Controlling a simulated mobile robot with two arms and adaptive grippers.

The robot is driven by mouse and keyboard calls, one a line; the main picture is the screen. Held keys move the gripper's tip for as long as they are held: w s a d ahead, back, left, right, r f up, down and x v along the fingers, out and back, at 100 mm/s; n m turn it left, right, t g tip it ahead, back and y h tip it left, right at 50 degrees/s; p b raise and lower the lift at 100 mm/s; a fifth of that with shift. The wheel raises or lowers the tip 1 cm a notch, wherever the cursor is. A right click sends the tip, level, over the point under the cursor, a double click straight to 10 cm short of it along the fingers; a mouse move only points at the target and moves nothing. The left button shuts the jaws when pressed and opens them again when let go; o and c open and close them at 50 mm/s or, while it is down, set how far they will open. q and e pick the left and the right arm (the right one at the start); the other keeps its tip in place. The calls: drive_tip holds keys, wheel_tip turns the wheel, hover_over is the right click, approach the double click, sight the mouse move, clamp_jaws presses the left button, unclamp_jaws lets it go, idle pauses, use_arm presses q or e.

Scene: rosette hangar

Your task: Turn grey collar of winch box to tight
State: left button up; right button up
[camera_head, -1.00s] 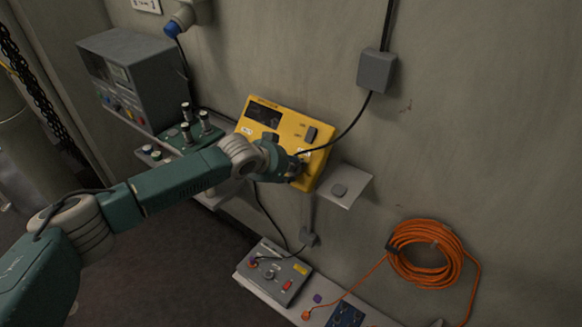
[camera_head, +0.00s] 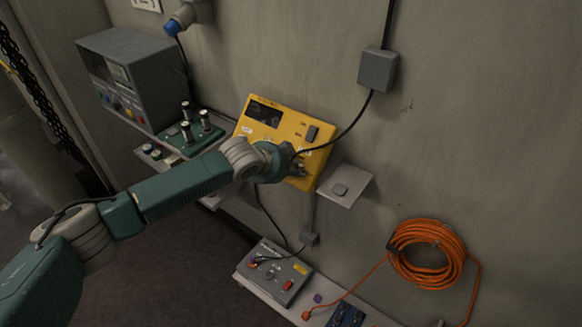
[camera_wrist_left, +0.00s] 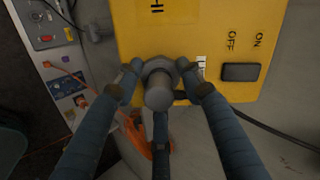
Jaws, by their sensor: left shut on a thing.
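The winch box is the yellow box (camera_head: 309,128) on the wall shelf, and its yellow face (camera_wrist_left: 150,40) fills the top of the left wrist view. The grey collar (camera_wrist_left: 158,80) sits at the lower part of that face, with a rounded grey plug end pointing at the camera. My left gripper (camera_wrist_left: 160,78) is shut on the collar, with fingers at its left and right and a third finger below. In the head view my left gripper (camera_head: 292,165) is at the box's lower part and mostly hides the collar. A label beside the collar is partly covered. My right gripper is not in view.
A black switch (camera_wrist_left: 240,72) marked ON and OFF is right of the collar. A black cable runs from the wall box (camera_head: 377,70) to the yellow box. A grey control box (camera_head: 272,274) and coiled orange cable (camera_head: 430,255) are lower down. A grey cabinet (camera_head: 135,80) stands left.

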use_arm(q)
drive_tip(key=m, duration=0.5)
drive_tip(key=shift+d+r, duration=0.3)
drive_tip(key=shift+d, duration=0.05)
drive_tip(key=shift+s+f+m, duration=0.1)
drive_tip(key=shift+m, duration=1)
drive_tip(key=shift+s+f+m, duration=0.1)
drive_tip(key=shift+f+m, duration=0.1)
drive_tip(key=shift+m, duration=0.2)
drive_tip(key=o, duration=1.1)
drive_tip(key=shift+o, duration=0.3)
drive_tip(key=shift+s+d, duration=0.1)
